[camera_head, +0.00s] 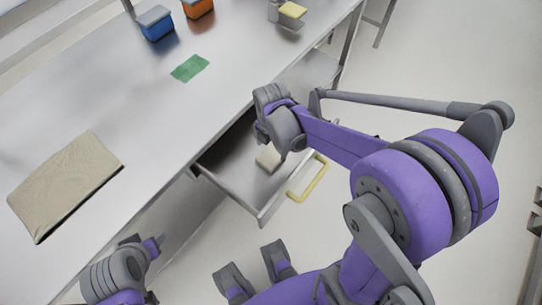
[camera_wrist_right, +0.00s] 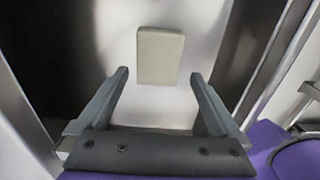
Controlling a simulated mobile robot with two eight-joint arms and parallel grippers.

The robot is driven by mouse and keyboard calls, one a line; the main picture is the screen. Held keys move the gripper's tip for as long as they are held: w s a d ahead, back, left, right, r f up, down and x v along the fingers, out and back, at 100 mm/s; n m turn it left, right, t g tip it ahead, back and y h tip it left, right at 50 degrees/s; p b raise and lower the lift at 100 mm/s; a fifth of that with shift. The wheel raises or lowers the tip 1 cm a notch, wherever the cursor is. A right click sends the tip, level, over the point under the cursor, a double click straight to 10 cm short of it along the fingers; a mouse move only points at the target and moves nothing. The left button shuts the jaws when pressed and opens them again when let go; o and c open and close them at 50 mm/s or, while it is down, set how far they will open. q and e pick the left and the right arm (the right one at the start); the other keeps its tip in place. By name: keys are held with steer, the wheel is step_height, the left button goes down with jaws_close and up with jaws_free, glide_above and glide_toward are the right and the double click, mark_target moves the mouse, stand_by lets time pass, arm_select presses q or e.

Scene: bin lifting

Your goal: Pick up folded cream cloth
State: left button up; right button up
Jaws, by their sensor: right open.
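The folded cream cloth (camera_head: 268,158) lies as a small pale rectangle on the floor of an open metal drawer (camera_head: 237,178). In the right wrist view the cloth (camera_wrist_right: 160,55) lies just ahead of the fingertips, roughly centred between them. My right gripper (camera_wrist_right: 159,74) is open and empty, above the drawer and apart from the cloth. In the head view my right wrist hides part of the drawer and the fingers. My left gripper (camera_head: 147,242) is low at the left, beside the table front, far from the cloth; its finger opening is unclear.
The drawer has a yellow handle (camera_head: 308,178) and raised walls around the cloth. On the metal table (camera_head: 130,95) are a large beige folded cloth (camera_head: 66,183), a green cloth (camera_head: 190,68), a blue bin (camera_head: 156,24), an orange bin (camera_head: 198,7) and a yellow-topped item (camera_head: 292,10).

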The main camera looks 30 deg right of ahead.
mark_target(271, 155)
steer(key=f, duration=0.5)
steer(key=shift+w+d+b, duration=0.1)
steer(key=shift+w+b, duration=0.1)
steer(key=shift+b, duration=0.2)
steer(key=shift+r, duration=0.1)
steer(key=c, duration=1.1)
